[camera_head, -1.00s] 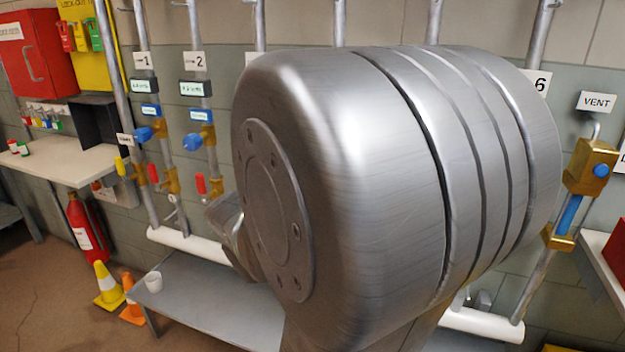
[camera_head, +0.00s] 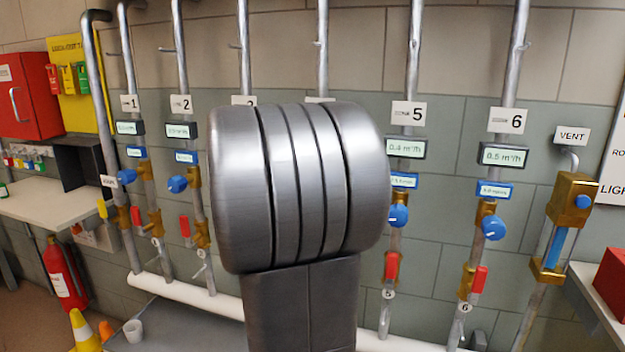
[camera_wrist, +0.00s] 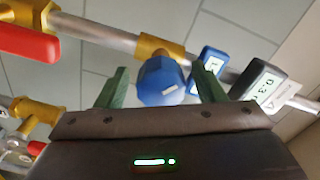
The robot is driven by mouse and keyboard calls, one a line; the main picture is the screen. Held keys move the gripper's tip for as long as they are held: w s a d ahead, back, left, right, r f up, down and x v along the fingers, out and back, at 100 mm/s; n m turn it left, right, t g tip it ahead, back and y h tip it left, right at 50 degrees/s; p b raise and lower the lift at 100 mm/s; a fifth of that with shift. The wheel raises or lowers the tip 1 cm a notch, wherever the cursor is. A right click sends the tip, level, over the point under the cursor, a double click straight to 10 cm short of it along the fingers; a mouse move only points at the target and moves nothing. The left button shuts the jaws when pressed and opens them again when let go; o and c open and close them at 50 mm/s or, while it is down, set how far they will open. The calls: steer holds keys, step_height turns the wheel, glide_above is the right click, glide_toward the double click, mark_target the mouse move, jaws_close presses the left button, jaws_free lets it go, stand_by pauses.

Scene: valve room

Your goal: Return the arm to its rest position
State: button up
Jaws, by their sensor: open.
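My gripper (camera_wrist: 160,66) shows in the wrist view with its two green fingers spread apart and nothing held. A blue faceted knob (camera_wrist: 161,80) on a brass valve (camera_wrist: 158,46) appears in the gap between the fingers. I see no finger pressing on it, but its depth relative to the fingertips is hard to tell. In the head view my arm's large grey joint stands upright in the middle and hides the gripper and most of lines 3 and 4.
Line 5's blue knob (camera_head: 398,215) and red lever (camera_head: 391,265) are right of my arm; line 6's knob (camera_head: 493,227) is further right. The brass vent valve (camera_head: 571,200) is beyond. At left are a shelf (camera_head: 45,200), fire extinguisher (camera_head: 62,272) and cone (camera_head: 84,330).

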steer(key=shift+x, duration=0.9)
